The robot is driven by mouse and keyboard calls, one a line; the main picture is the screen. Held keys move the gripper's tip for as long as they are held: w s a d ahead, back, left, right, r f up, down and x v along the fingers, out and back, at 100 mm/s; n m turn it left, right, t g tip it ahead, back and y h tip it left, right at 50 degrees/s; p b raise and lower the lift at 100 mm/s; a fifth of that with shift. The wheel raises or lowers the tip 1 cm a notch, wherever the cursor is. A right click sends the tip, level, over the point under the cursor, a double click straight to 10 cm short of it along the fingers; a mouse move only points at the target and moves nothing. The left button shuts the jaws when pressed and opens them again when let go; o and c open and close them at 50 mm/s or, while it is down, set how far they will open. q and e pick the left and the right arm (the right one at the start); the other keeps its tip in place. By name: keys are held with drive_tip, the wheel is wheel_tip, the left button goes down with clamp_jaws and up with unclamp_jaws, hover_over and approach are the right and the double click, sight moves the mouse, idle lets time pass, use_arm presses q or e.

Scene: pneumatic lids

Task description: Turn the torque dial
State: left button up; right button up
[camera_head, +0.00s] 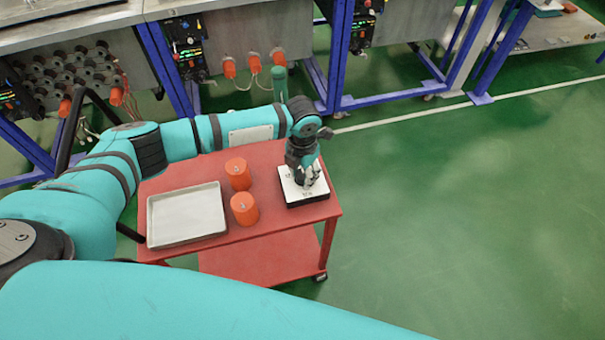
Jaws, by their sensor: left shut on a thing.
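The torque dial sits at the right end of the red cart (262,232), as a white-faced plate on a black base (290,193) with small dark marks. My left gripper (306,183) points down onto the plate. It is shut on the dial's knob, which is mostly hidden under the fingers. My right gripper is not in view.
Two orange cylinders (238,174) (244,209) stand mid-cart, left of the dial. A pale metal tray (187,232) lies at the cart's left end. Workbenches with blue frames (335,55) stand behind. The green floor to the right is clear.

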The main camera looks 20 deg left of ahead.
sight(302, 175)
use_arm(q)
drive_tip(key=shift+w+r+m, duration=0.1)
drive_tip(key=shift+w+m, duration=0.05)
drive_tip(key=shift+m, duration=0.85)
drive_tip(key=o, duration=0.9)
drive_tip(key=shift+c, duration=0.2)
drive_tip(key=shift+o, duration=1.4)
wheel_tip(302, 175, up, 12)
